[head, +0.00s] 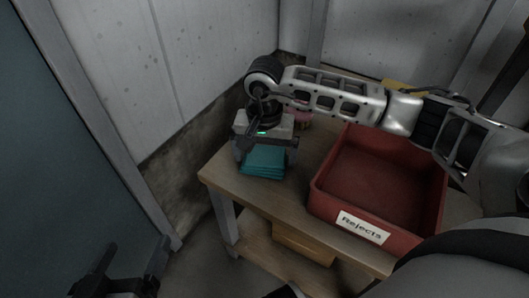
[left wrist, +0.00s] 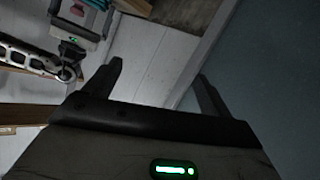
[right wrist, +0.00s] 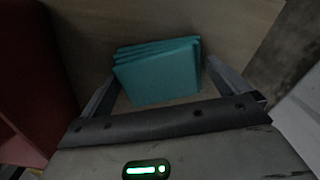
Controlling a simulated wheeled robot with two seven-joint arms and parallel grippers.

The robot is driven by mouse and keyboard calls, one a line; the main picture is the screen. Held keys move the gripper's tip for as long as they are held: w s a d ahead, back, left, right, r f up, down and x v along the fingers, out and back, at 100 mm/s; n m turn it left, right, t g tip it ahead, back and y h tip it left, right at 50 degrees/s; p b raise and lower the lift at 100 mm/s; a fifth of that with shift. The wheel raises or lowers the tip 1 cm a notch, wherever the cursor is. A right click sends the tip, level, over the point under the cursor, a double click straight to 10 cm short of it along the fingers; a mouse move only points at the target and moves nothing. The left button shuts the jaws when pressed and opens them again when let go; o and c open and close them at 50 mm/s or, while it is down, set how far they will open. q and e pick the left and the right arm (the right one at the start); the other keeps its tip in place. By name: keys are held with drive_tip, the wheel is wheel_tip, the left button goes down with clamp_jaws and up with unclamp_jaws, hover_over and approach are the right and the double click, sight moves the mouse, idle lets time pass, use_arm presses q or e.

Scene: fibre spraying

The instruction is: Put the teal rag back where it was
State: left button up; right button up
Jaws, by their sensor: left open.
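A folded teal rag stack (head: 264,162) with several layers lies near the left end of the wooden table. My right gripper (head: 265,148) hangs over it, pointing down. In the right wrist view the teal stack (right wrist: 157,72) shows between the spread fingers of my right gripper (right wrist: 162,72); I cannot tell whether they touch it. A bit of teal (left wrist: 99,3) shows at the top of the left wrist view. My left gripper (head: 120,284) is at the bottom left of the head view, off the table. In the left wrist view its fingers (left wrist: 160,68) are apart and empty.
A red bin (head: 378,180) labelled Rejects stands on the wooden table (head: 225,179), right of the teal stack. A small pinkish item (head: 302,120) sits behind my right gripper. A yellow-brown container (head: 303,243) is on the lower shelf. Walls stand close behind and left.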

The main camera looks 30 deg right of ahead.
sight(264, 155)
drive_tip(key=shift+r, duration=0.2)
drive_tip(key=shift+r+p, duration=0.35)
drive_tip(key=shift+r, duration=0.05)
use_arm(q)
drive_tip(key=f+p, duration=0.1)
drive_tip(key=a+f+g+y+p, duration=0.1)
drive_tip(key=shift+w+p, duration=0.2)
drive_tip(key=shift+p, duration=0.15)
use_arm(e)
wheel_tip(264, 155, up, 11)
use_arm(q)
drive_tip(key=shift+r, duration=0.1)
use_arm(e)
drive_tip(key=shift+r, duration=0.1)
